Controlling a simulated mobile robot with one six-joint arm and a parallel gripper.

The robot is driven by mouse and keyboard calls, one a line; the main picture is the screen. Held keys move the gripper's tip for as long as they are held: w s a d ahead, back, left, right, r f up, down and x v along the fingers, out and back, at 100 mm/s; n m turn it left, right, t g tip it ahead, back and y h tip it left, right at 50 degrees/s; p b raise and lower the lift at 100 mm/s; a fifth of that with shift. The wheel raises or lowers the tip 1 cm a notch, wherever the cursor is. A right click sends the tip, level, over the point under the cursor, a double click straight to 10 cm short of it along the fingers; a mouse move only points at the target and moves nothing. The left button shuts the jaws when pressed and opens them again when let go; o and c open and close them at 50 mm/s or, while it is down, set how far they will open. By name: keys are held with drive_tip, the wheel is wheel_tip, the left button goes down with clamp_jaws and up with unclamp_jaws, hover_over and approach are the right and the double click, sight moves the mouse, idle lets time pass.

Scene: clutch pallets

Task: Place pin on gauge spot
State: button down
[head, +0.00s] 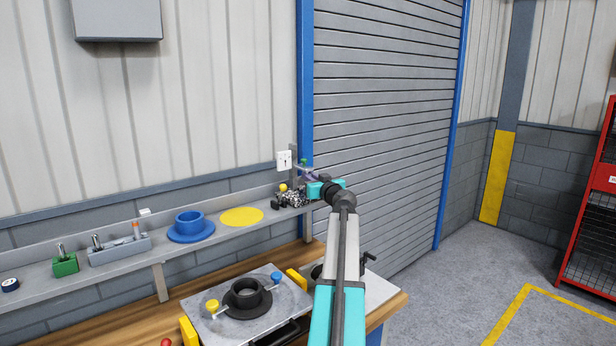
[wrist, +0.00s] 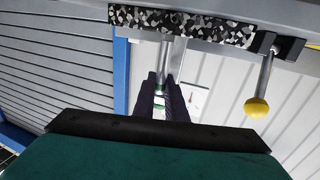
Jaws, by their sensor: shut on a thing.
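My gripper (wrist: 163,80) is shut on a slim grey pin (wrist: 161,77) with a green part, seen between the dark fingers in the wrist view. In the head view my gripper (head: 306,173) is raised at the right end of the wall shelf, and a small green bit (head: 303,162) shows at its tip. A flat yellow round spot (head: 242,216) lies on the shelf to the left of my gripper. A speckled black-and-white pad (head: 293,198) is at the shelf's right end, and also shows in the wrist view (wrist: 185,24). I cannot tell which is the gauge spot.
The shelf (head: 160,262) also carries a blue flanged ring (head: 190,226), a grey pin block (head: 120,250) and a green block (head: 65,264). A yellow-knobbed lever (wrist: 257,107) stands beside the pad. Below, a metal plate with a black ring (head: 246,297) sits on the bench.

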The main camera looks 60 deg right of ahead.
drive_tip(key=shift+p+x, duration=0.3)
drive_tip(key=shift+x, duration=0.8)
drive_tip(key=shift+f+p, duration=0.25)
drive_tip(key=shift+p, duration=0.25)
drive_tip(key=shift+f+b, duration=0.25)
drive_tip(key=shift+b, duration=0.1)
drive_tip(key=c, duration=1.8)
unclamp_jaws()
drive_tip(key=shift+a, duration=0.1)
drive_tip(key=shift+r+p, duration=0.25)
drive_tip(key=shift+p, duration=0.1)
drive_tip(key=shift+s+a+f+b, duration=0.2)
drive_tip(key=shift+s+a+b, duration=0.2)
drive_tip(key=shift+s, duration=0.25)
drive_tip(key=b+v, duration=0.3)
drive_tip(key=v, duration=0.7)
drive_tip(key=shift+s+a+b, duration=0.15)
drive_tip(key=shift+s+b, duration=0.15)
drive_tip(key=shift+b, duration=0.05)
drive_tip(key=shift+w, duration=0.1)
